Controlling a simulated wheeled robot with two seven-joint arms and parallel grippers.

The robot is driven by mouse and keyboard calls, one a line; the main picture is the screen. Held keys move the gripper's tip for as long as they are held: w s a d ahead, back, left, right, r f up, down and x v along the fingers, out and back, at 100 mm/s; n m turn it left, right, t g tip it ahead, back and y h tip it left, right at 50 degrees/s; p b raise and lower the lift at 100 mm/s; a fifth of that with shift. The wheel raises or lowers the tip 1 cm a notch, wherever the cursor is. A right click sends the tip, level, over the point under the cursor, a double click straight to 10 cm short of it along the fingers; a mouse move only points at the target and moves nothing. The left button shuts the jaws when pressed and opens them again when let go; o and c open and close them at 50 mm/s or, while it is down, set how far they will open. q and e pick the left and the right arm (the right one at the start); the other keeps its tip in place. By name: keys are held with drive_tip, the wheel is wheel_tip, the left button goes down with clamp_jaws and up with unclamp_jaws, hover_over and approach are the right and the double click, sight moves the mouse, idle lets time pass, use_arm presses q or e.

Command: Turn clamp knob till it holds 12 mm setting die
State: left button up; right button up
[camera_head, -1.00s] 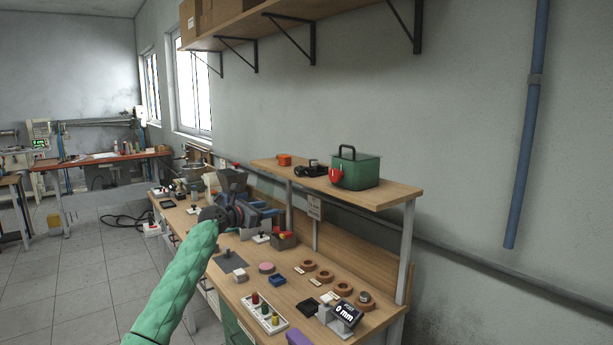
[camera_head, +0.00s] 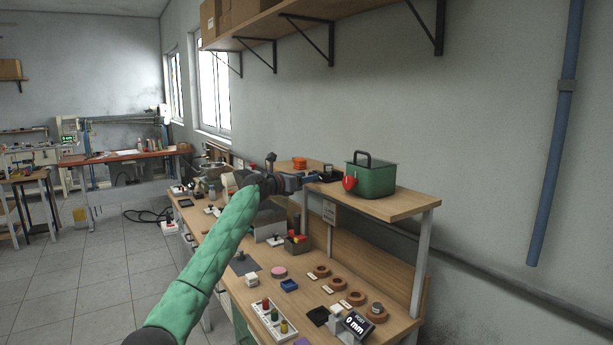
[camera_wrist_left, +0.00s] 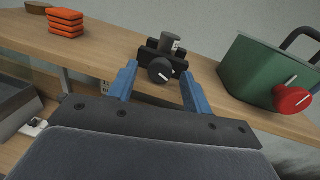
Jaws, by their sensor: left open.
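The clamp is a small black fixture on the raised shelf, with a round black knob (camera_wrist_left: 160,70) that has a white pointer line and faces my left wrist camera. A short grey cylinder (camera_wrist_left: 167,42) with a light label, perhaps the setting die, stands in or behind the clamp; I cannot tell whether it is gripped. My left gripper (camera_head: 298,179) is at the shelf's front edge. Its blue fingers are open in the left wrist view (camera_wrist_left: 158,78), one on each side of the knob, with no clear contact. My right gripper is not in view.
A green box (camera_wrist_left: 254,70) with a red knob (camera_wrist_left: 293,99) stands close on the right. Stacked orange pieces (camera_wrist_left: 66,22) lie to the left on the wooden shelf (camera_wrist_left: 100,42). Below, the bench holds a "0 mm" display (camera_head: 355,324), brown rings and coloured pegs.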

use_arm(q)
drive_tip(key=shift+w+d, duration=0.25)
drive_tip(key=shift+d, duration=0.05)
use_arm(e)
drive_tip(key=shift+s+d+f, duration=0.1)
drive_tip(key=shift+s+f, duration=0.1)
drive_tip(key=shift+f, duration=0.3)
use_arm(q)
drive_tip(key=c, duration=1)
drive_tip(key=shift+o, duration=0.2)
drive_tip(key=shift+f+m, duration=0.1)
drive_tip(key=shift+m, duration=0.2)
drive_tip(key=m+b, duration=0.3)
drive_tip(key=m, duration=0.2)
drive_tip(key=shift+h, duration=0.4)
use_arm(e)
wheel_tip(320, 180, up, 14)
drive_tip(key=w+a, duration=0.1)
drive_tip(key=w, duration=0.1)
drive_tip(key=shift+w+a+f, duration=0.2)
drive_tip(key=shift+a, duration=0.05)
